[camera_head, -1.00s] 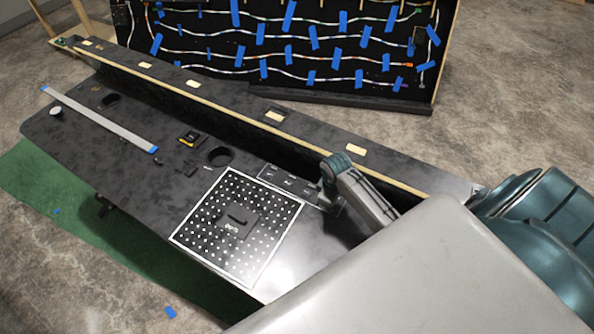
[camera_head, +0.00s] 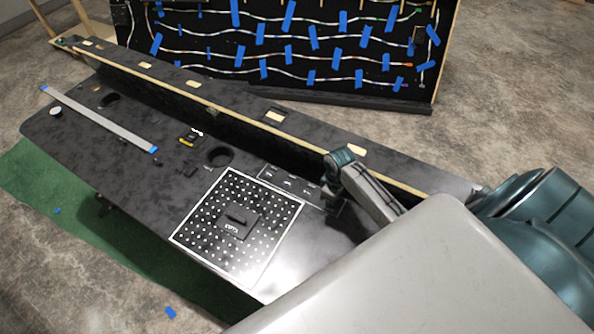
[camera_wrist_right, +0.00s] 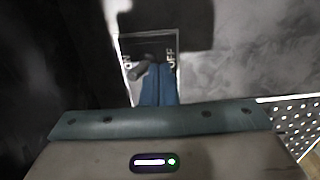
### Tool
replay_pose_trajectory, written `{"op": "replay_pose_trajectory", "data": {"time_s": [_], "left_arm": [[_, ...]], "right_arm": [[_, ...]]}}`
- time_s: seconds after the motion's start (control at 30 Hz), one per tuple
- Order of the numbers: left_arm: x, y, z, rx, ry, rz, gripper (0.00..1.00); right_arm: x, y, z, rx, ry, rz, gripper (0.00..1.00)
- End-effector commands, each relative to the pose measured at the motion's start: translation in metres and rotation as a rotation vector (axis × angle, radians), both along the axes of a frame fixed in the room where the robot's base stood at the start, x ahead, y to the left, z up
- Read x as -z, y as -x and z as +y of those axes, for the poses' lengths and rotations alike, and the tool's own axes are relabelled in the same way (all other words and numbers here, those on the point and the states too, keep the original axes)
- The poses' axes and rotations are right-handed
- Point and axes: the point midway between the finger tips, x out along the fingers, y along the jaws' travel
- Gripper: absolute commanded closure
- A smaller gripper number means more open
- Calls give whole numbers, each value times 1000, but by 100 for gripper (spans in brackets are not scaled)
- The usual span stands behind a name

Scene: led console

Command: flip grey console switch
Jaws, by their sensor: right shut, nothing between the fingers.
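The grey console switch (camera_wrist_right: 140,72) shows in the right wrist view on a small dark plate with ON lettering at its left and OFF at its right. Its lever leans left, toward ON. My right gripper (camera_wrist_right: 159,82) is shut and empty, with its fingertips just right of the lever; I cannot tell whether they touch it. In the head view my right gripper (camera_head: 333,198) is over the right end of the white-outlined switch panel (camera_head: 288,183) and hides part of it. My left gripper is not in view.
The black console (camera_head: 130,150) has a raised back ledge. A perforated square plate (camera_head: 205,215) with a dark raised block lies left of my right gripper. A round hole (camera_head: 220,156) and a grey strip (camera_head: 100,118) lie farther left. A board with light strips (camera_head: 290,60) stands behind.

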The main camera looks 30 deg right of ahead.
Motion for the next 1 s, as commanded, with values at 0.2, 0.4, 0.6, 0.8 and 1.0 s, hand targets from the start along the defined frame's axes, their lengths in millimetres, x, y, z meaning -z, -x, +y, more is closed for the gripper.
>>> {"op": "replay_pose_trajectory", "data": {"time_s": [0.2,0.4,0.6,0.8,1.0], "left_arm": [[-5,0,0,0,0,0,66],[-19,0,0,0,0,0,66],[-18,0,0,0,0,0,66],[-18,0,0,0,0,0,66],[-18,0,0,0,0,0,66]], "right_arm": [[-6,0,1,0,0,0,100],[-23,1,2,0,0,1,100],[-36,2,3,0,1,0,100],[-52,3,5,0,1,0,100],[-66,4,7,-1,0,-1,100]]}}
